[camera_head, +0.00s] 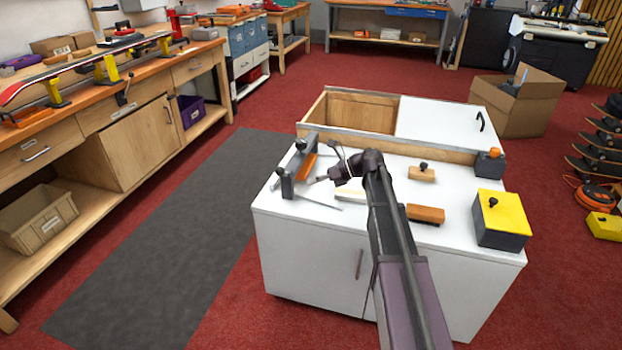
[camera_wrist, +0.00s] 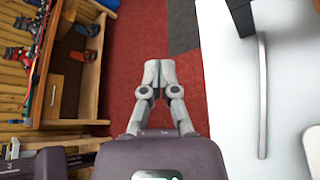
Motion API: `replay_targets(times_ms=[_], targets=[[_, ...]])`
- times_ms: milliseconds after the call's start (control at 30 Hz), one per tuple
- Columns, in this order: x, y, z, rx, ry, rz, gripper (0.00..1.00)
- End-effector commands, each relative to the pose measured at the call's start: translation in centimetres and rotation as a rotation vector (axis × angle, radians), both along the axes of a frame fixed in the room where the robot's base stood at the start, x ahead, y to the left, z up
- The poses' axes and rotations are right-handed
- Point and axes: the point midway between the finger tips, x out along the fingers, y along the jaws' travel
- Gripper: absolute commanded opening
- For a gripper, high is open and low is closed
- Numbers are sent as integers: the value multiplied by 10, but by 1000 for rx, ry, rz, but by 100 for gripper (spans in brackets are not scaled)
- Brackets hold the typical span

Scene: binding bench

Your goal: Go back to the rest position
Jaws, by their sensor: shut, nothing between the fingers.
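My gripper (camera_wrist: 158,72) shows in the wrist view with its two grey fingers together and nothing between them. Red carpet and a grey strip of floor lie beyond the fingertips. In the head view my arm reaches over the white bench (camera_head: 300,225), and its end bends left above the bench top. The fingers are small and partly lost among the tools there, so their exact height above the top cannot be told.
Left on the bench stand grey clamp blocks (camera_head: 287,184) with a thin metal bar (camera_head: 318,201). Brown blocks (camera_head: 426,214) and a yellow-topped box (camera_head: 503,218) are to the right. An open wooden bin (camera_head: 312,111) is behind. A grey mat (camera_head: 170,235) leaves free floor at left.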

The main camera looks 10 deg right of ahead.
Motion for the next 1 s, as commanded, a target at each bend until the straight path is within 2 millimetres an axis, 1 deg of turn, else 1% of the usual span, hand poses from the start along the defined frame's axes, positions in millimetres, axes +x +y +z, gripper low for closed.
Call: replay_targets(times_ms=[167,367,667,1000], targets=[[-4,1,-3,-18,-23,12,0],[-22,3,-15,-99,-141,79,0],[-69,2,-47,-317,-455,313,0],[-123,-11,-79,-541,-792,693,0]])
